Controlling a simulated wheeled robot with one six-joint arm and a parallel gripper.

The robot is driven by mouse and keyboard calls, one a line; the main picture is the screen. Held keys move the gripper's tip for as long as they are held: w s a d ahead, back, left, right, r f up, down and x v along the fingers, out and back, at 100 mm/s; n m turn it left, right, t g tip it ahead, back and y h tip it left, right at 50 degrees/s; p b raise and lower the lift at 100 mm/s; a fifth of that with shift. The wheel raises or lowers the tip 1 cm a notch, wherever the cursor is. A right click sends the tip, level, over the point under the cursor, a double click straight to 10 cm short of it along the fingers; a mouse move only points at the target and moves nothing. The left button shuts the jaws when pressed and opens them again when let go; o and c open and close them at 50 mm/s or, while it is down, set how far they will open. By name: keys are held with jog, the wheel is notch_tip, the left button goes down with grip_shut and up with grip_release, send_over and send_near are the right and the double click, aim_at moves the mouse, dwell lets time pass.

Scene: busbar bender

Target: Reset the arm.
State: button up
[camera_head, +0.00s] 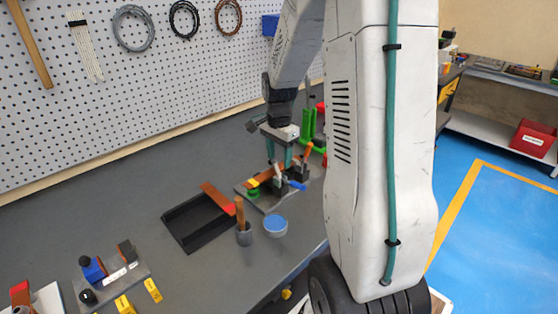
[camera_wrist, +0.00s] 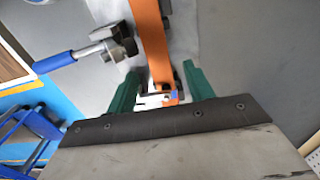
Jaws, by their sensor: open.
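My gripper (camera_head: 283,163) hangs above the bending fixture on the bench, its green fingers pointing down. In the wrist view my gripper (camera_wrist: 161,72) is open, with the two green fingers apart. An orange copper-coloured bar (camera_wrist: 152,40) runs away between them in the picture. I cannot tell how far the fingertips are above the bar. The bending fixture has a grey base plate (camera_head: 268,206), with clamps and coloured handles on it. A blue-handled clamp (camera_wrist: 60,61) lies to the left of the bar in the wrist view. My arm hides part of the fixture's back.
A black tray (camera_head: 185,237) with a copper-coloured bar (camera_head: 216,196) at its edge lies left of the fixture. A blue block fixture (camera_head: 94,270) sits front left. The pegboard (camera_head: 190,80) bounds the back.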

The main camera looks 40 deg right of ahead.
notch_tip(320, 180, up, 6)
jog(key=shift+f, duration=0.1)
jog(key=s+a+n, duration=0.2)
jog(key=s+a+n+g, duration=0.1)
jog(key=s+n, duration=0.1)
jog(key=n, duration=0.1)
jog(key=shift+s+a+y, duration=0.3)
jog(key=shift+a, duration=0.1)
jog(key=s+a+r+n+t, duration=0.1)
jog(key=s+a+r+n, duration=0.3)
jog(key=s+a+n, duration=0.2)
jog(key=s+a+r+n+t, duration=0.1)
jog(key=s+a+r+n, duration=0.4)
jog(key=s+a, duration=0.6)
jog(key=shift+s+a+n, duration=0.2)
jog(key=shift+a+n, duration=0.8)
jog(key=shift+a, duration=0.1)
